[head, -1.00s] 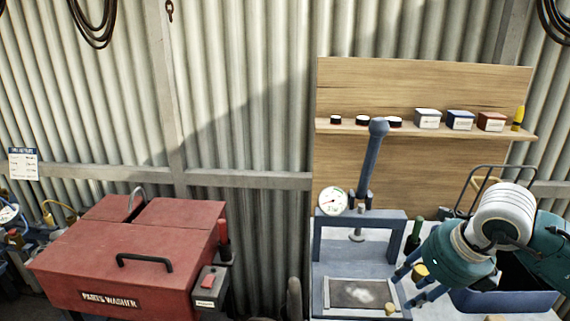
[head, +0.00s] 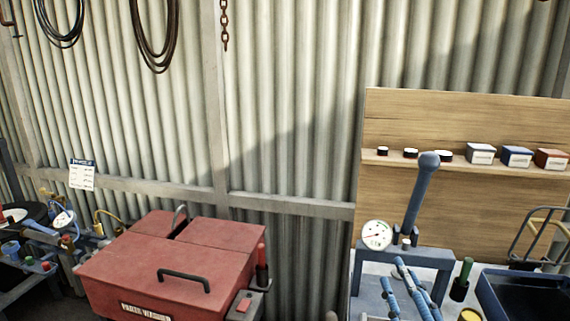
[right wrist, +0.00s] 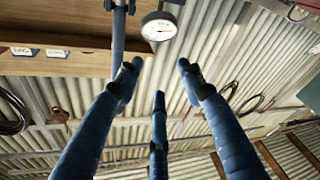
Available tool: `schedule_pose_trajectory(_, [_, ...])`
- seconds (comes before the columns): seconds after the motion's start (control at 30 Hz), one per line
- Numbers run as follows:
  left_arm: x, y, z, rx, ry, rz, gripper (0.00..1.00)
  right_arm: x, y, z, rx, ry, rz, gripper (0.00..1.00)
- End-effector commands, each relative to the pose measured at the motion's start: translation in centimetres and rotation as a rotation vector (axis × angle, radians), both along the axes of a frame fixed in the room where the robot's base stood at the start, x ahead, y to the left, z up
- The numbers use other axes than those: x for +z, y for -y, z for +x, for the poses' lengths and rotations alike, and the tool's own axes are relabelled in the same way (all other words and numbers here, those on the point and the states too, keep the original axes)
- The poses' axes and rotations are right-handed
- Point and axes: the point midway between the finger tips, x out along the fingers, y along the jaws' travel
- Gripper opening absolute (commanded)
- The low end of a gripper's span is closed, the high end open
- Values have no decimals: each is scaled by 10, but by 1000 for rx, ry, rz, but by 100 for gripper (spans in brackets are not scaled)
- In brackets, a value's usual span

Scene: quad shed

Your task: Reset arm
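My right gripper (head: 402,275) shows at the bottom of the head view as several blue fingers pointing upward in front of the blue press (head: 430,257). In the right wrist view my right gripper (right wrist: 158,78) has its fingers spread apart with nothing between them. Whether it touches the press cannot be told; it hides part of the press frame. My left gripper is in neither current view.
A red parts washer (head: 215,250) stands left of the press. Dark green bottle (head: 462,279) and dark blue bin (head: 525,297) are right of the press. A wooden shelf (head: 470,163) with small boxes is behind. The press gauge (head: 377,235) also shows in the wrist view (right wrist: 159,26).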

Motion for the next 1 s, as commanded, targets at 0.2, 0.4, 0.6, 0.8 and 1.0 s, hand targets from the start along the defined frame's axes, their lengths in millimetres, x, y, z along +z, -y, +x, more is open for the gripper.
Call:
schedule_pose_trajectory(0.2, [0, 0, 0, 0, 0, 0, 44, -155, 36, -55, -223, -511, 261, 38])
schedule_pose_trajectory(0.4, [0, 0, 0, 0, 0, 0, 44, -250, 23, -137, -316, -902, 394, 38])
schedule_pose_trajectory(0.6, [0, 0, 0, 0, -1, 0, 44, -297, 1, -208, -345, -1174, 465, 38])
schedule_pose_trajectory(0.8, [0, 0, 0, 0, -1, 0, 44, -329, -22, -264, -349, -1384, 506, 38])
schedule_pose_trajectory(1.0, [0, 0, -1, 0, -2, 0, 44, -395, -23, -251, -356, -1404, 496, 38])
